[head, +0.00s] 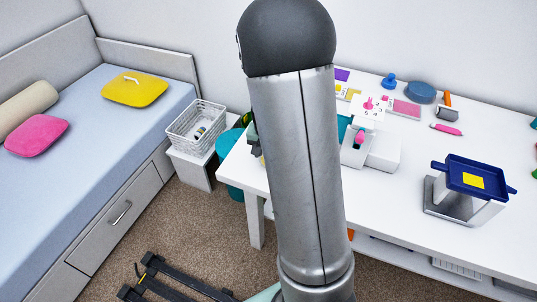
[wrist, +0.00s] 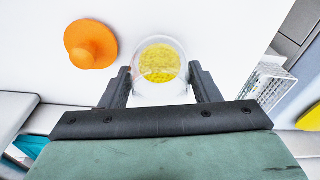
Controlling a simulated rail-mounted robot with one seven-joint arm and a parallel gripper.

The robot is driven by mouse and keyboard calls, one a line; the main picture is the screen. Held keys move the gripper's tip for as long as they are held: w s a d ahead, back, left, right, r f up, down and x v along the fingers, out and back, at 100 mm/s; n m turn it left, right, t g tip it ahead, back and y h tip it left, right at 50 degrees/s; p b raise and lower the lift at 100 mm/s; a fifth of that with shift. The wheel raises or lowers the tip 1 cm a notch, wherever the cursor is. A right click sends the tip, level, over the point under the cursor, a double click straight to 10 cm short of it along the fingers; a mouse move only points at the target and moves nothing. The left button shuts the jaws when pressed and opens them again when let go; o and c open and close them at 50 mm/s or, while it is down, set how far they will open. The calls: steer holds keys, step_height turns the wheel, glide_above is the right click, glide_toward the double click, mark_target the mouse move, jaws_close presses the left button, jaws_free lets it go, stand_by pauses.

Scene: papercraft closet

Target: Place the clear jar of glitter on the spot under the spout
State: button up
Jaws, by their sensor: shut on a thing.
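The clear jar (wrist: 160,85) with yellow glitter in it is between the two dark fingers of my gripper (wrist: 161,74) in the wrist view. The fingers are shut on its sides. White surface shows beyond the jar; I cannot tell whether the jar touches it. In the head view my arm hides the jar and most of my gripper. A blue tray (head: 478,176) with a yellow square sits on a grey and white stand (head: 440,196) at the right of the white desk (head: 400,214). I cannot make out a spout or the spot under it.
An orange round-knobbed thing (wrist: 91,45) is left of the jar in the wrist view. A white device (head: 372,148) stands behind my arm on the desk. A blue round thing (head: 421,92) and a pink marker (head: 446,129) lie farther back. A white basket (head: 196,127) is at left.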

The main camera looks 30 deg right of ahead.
steer(key=shift+f, duration=0.6)
steer(key=shift+f, duration=0.2)
steer(key=o, duration=1.1)
steer(key=shift+c, duration=0.2)
step_height(320, 180, up, 12)
steer(key=s, duration=0.1)
steer(key=s+a+r+n+y, duration=0.1)
steer(key=s+a+n, duration=0.3)
steer(key=s+a, duration=0.5)
steer(key=shift+s+a+r, duration=0.25)
steer(key=shift+a+r, duration=0.45)
steer(key=shift+a, duration=0.05)
steer(key=shift+o, duration=0.5)
steer(key=s+a+n, duration=0.4)
steer(key=s+a, duration=0.1)
steer(key=s, duration=0.4)
steer(key=shift+s+f+n+g, duration=0.3)
steer(key=shift+s+f+g, duration=0.1)
